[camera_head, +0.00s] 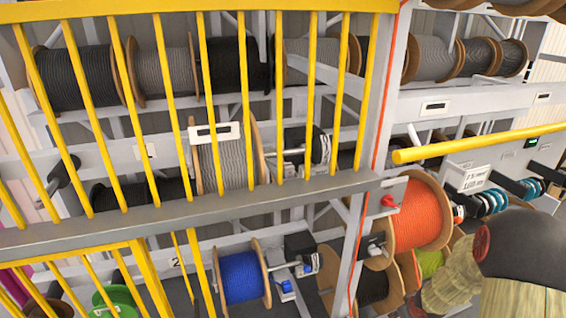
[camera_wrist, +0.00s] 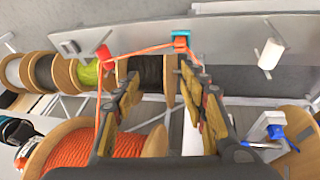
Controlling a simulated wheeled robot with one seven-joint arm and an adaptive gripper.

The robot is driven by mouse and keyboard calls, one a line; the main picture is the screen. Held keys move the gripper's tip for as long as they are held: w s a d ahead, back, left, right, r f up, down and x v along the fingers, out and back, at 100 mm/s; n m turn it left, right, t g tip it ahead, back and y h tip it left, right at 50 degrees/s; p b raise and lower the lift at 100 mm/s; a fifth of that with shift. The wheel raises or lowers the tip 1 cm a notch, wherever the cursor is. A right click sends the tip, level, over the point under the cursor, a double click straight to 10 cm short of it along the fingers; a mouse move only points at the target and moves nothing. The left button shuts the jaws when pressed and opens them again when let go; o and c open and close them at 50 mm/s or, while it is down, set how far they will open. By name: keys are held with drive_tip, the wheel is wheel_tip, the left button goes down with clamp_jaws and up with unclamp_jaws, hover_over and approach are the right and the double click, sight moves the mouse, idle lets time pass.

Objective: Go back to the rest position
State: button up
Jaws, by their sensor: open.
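My gripper (camera_wrist: 158,82) is open in the wrist view, its two fingers spread apart with nothing seen held between them. An orange cable strand runs beyond the fingertips from a red clip (camera_wrist: 104,55) to a teal-topped clip (camera_wrist: 181,38) on a grey rail. The orange cable reel (camera_wrist: 95,152) lies below and left of the fingers, partly hidden by the gripper. The orange reel (camera_head: 423,214) also shows in the head view, right of the post, with a red clip (camera_head: 388,201) beside it. My fingers cannot be made out clearly in the head view.
A yellow barred railing (camera_head: 208,90) crosses the left of the head view before racks of reels. A blue reel (camera_head: 240,277) sits low. A yellow bar (camera_head: 480,144) juts in from the right. A black reel (camera_wrist: 147,72) is beyond my fingers; a white clip (camera_wrist: 269,53) is right.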

drive_tip(key=s+a+r+m+g+h+b, duration=0.3)
drive_tip(key=s+r+b, duration=0.5)
drive_tip(key=s, duration=0.6)
drive_tip(key=s+a+r+t+y+b, duration=0.1)
drive_tip(key=s+a+t+y+b, duration=0.1)
drive_tip(key=s+a+b, duration=0.3)
drive_tip(key=s+a+r+t+y+b, duration=0.2)
drive_tip(key=s+a+b, duration=0.3)
drive_tip(key=a+b, duration=0.4)
drive_tip(key=a, duration=0.3)
drive_tip(key=shift+s+a+r+b, duration=0.2)
drive_tip(key=shift+s+a+b, duration=0.15)
drive_tip(key=shift+a+b, duration=0.05)
drive_tip(key=shift+c, duration=0.3)
